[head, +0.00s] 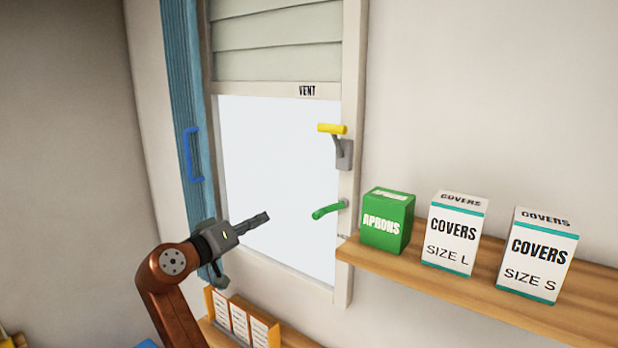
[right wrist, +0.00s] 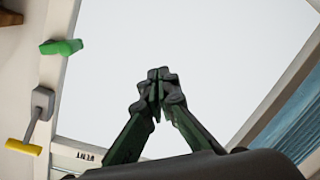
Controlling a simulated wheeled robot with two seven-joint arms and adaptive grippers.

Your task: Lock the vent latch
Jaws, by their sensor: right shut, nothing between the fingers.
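The vent window has a "VENT" label (head: 307,91) on the rail under its slatted upper panel. In the right wrist view the yellow lever (right wrist: 23,147) and green handle (right wrist: 61,47) are at the left. My right gripper (head: 262,218) is shut and empty in front of the pane, left of and apart from both handles. My left gripper is out of view.
A wooden shelf (head: 480,282) right of the window holds a green aprons box (head: 387,220) and two white covers boxes (head: 455,233) (head: 538,254). A blue folded blind (head: 181,90) with a blue handle (head: 191,155) hangs at the left.

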